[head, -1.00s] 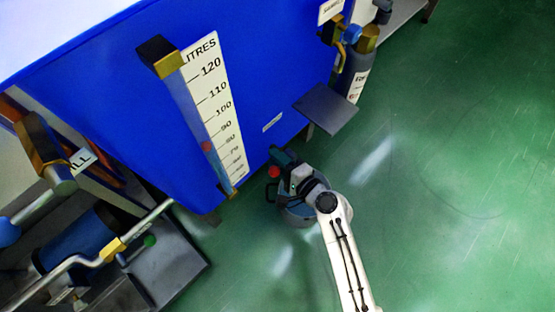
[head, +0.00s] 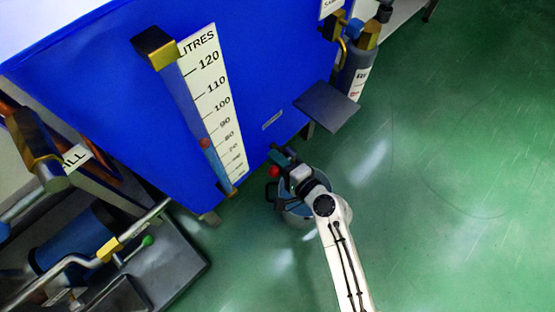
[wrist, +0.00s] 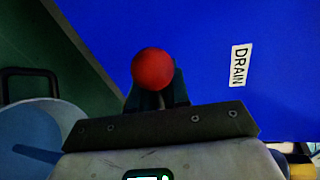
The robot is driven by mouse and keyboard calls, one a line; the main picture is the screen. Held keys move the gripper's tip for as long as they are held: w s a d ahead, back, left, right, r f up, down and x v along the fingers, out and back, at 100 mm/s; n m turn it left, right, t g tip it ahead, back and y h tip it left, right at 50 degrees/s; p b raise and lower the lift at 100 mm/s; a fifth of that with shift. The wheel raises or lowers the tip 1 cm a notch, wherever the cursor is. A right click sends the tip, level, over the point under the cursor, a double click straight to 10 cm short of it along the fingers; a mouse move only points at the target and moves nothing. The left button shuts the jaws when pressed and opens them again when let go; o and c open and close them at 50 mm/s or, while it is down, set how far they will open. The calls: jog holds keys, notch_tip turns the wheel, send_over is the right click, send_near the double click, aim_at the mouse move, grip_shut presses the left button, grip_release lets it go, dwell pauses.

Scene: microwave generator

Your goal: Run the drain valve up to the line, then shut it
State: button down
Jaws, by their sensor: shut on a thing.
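The drain valve's red ball knob (head: 299,171) sits at the low front edge of the blue tank (head: 130,120), with my gripper (head: 291,163) at it. In the wrist view the knob (wrist: 153,68) stands on a thin stem between my dark fingers (wrist: 158,96), which are shut on it. A white DRAIN label (wrist: 240,65) is to its right. The LITRES scale (head: 215,105) runs beside a sight tube (head: 190,100) with a red marker (head: 205,143), roughly between 80 and 90. The valve body and outlet are mostly hidden.
A pale blue bucket (head: 298,211) stands below my gripper, partly hidden by my arm. A dark plate (head: 327,106) juts from the tank to the right. Pipes and a dark tray (head: 180,268) are at lower left. Green floor is clear at right.

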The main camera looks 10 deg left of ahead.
jog(key=shift+f+n+t+b, duration=0.3)
jog(key=shift+f+n+b, duration=0.1)
jog(key=shift+n+b, duration=0.25)
jog(key=c, duration=1.2)
grip_release()
jog(key=shift+r, duration=0.1)
jog(key=p+v, duration=0.2)
jog(key=v, duration=0.9)
jog(key=shift+p, duration=0.35)
